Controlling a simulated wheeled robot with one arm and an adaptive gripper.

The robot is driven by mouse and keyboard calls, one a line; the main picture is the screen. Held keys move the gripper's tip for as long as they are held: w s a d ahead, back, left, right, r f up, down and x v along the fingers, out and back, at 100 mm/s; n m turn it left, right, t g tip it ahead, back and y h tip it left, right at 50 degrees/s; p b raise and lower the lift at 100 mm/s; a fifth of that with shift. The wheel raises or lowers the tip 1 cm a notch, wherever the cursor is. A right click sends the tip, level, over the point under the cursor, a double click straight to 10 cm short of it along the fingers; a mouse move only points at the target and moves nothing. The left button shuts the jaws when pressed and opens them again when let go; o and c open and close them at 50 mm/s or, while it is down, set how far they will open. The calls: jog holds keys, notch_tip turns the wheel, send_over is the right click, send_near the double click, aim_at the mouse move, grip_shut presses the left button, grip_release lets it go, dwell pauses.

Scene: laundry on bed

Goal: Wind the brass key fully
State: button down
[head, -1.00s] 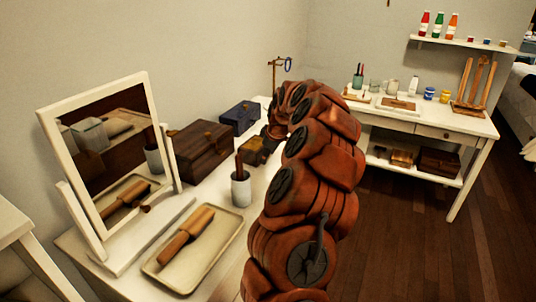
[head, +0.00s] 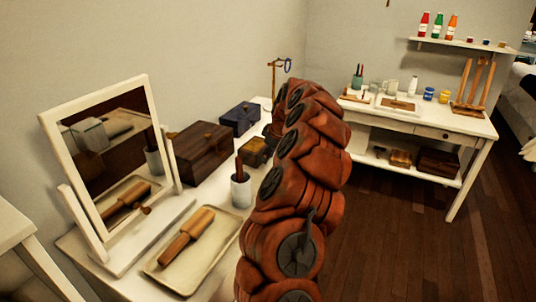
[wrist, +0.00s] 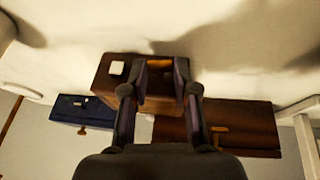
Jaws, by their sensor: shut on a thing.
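A small wooden box (head: 254,153) stands on the white dressing table, beside my arm in the head view. In the wrist view the same box (wrist: 108,82) is close in front of my gripper (wrist: 160,70), with a small white square on its face. The fingers are shut on a small brass-coloured piece (wrist: 160,64) at the box, which looks like the brass key. Its shape and turn angle are unclear, as the fingers cover much of it. In the head view my own arm hides the gripper.
A larger brown chest (head: 200,152) and a blue box (head: 240,118) stand close by. A cup (head: 241,190), a tray (head: 160,262) with a wooden-handled tool and a mirror (head: 60,125) are nearer. A brass stand (head: 273,75) is behind. A side table (head: 455,128) stands right.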

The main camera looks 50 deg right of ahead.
jog(key=shift+d+f+y, duration=0.1)
jog(key=shift+d+y, duration=0.1)
jog(key=shift+y, duration=0.5)
jog(key=shift+a+g+p, duration=0.1)
jog(key=shift+g+p, duration=0.2)
jog(key=c, duration=0.9)
grip_release()
jog(key=shift+w, duration=0.1)
jog(key=shift+r, duration=0.2)
jog(key=v, duration=1.1)
jog(key=shift+s+r, duration=0.3)
jog(key=shift+r, duration=0.05)
